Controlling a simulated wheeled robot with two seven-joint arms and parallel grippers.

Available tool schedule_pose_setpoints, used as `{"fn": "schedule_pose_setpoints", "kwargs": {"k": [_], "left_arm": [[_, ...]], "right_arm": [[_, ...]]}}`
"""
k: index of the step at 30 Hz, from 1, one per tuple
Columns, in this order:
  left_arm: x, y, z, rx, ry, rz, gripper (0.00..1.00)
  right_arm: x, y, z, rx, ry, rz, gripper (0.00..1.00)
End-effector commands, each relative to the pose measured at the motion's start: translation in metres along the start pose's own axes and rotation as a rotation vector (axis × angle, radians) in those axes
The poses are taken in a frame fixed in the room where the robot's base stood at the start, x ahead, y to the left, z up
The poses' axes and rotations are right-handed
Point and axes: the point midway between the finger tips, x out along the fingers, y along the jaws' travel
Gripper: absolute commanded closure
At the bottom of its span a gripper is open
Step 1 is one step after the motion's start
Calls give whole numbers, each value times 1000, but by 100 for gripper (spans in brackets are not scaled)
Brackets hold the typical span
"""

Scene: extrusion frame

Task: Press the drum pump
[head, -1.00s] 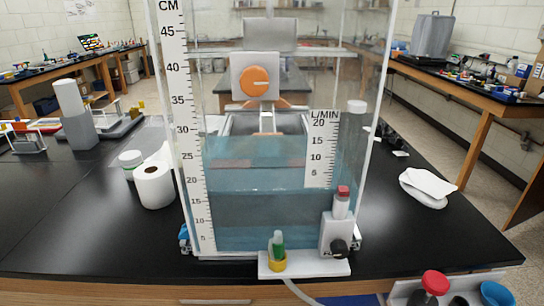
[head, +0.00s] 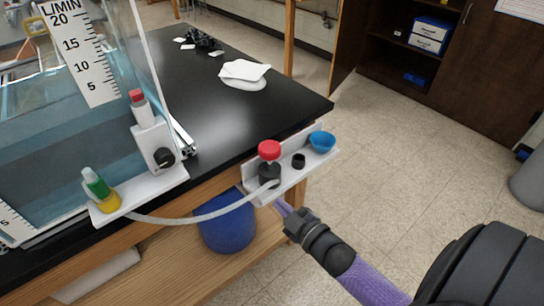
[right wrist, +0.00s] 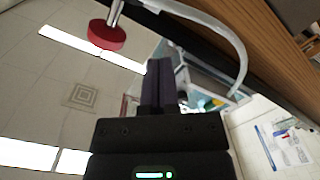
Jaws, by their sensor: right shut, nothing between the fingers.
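The drum pump's red round knob (head: 269,150) sits on a black body (head: 269,174) on a white shelf at the table's edge. A clear hose (head: 215,212) runs from it to the tank's platform. My right gripper (head: 281,206) is just below and in front of the shelf in the head view, apart from the knob, its fingers shut and empty. In the right wrist view the red knob (right wrist: 107,36) on its metal stem is at upper left, beyond the shut dark fingers (right wrist: 160,72). My left gripper is not in view.
The white shelf (head: 250,189) also holds a small black cup (head: 298,160) and a blue bowl (head: 322,141). A blue drum (head: 227,225) stands below the table. The water tank (head: 75,150) is at left. Open floor lies to the right.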

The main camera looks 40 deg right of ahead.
Motion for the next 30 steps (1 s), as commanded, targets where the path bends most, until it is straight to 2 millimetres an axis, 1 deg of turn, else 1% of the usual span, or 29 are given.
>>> {"fn": "schedule_pose_setpoints", "kwargs": {"k": [1, 3, 6, 7, 9, 16, 19, 23, 30], "left_arm": [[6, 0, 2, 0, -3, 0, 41], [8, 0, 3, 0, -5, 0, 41], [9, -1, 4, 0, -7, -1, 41], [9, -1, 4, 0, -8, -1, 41], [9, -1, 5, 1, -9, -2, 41], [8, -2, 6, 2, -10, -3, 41], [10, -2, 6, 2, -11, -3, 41], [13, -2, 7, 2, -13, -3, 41], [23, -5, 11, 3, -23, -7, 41]], "right_arm": [[6, 13, -17, -40, 83, 36, 100], [9, 30, -39, -89, 176, 79, 100], [10, 43, -58, -126, 250, 112, 100], [10, 45, -61, -132, 260, 117, 100], [10, 46, -64, -137, 270, 121, 100], [11, 46, -63, -135, 267, 120, 100], [17, 47, -65, -134, 267, 120, 100], [39, 49, -71, -134, 269, 121, 100], [90, 53, -84, -134, 266, 121, 100]]}}
